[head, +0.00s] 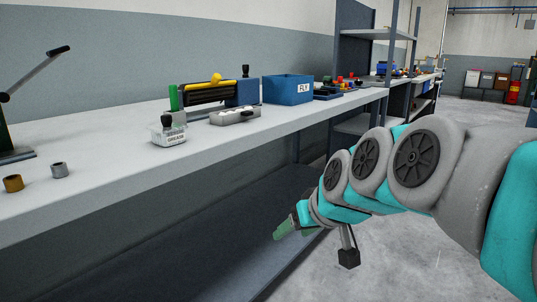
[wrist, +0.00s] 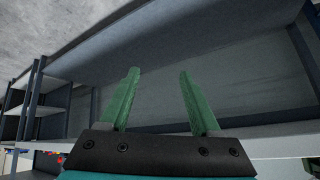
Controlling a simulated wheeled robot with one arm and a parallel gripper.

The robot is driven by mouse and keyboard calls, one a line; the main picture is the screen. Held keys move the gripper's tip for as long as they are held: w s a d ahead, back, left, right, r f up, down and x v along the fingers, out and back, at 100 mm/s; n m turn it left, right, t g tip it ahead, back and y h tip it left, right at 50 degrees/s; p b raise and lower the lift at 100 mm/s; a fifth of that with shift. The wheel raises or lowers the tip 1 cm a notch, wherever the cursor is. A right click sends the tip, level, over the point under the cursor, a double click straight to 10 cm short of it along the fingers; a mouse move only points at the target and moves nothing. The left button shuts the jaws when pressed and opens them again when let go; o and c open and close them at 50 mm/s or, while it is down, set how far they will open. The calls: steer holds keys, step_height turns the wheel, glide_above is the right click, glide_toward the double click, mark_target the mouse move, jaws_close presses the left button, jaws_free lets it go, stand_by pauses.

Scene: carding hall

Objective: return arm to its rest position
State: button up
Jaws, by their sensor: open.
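My arm reaches in from the right in the head view, grey and teal, bent downward. My gripper (head: 284,229) is low, in front of the bench and below the level of its top. In the wrist view my gripper (wrist: 157,95) shows two green fingers spread apart with nothing between them. The lower shelf of the bench (wrist: 235,85) lies beyond the fingers. I cannot tell the exact gap between the fingertips and the shelf.
Shelving (head: 380,34) stands further back. Open concrete floor (head: 400,262) lies to the right of the bench.

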steer(key=s+d+f+m+g+h+p, duration=0.1)
steer(key=s+d+f+g, duration=0.2)
steer(key=s, duration=0.6)
steer(key=s+d+f+m+g+h, duration=0.1)
steer(key=s+d+f+g, duration=0.2)
steer(key=s+f, duration=0.3)
steer(key=s+d+f+m+g+h+p, duration=0.1)
steer(key=s+f, duration=0.4)
steer(key=s, duration=0.7)
steer(key=d+g, duration=0.1)
steer(key=d, duration=0.1)
steer(key=shift+s+d+f+g+h+p, duration=0.15)
steer(key=shift+s+d+g+h+p, duration=0.05)
steer(key=shift+d+g+h+p, duration=0.2)
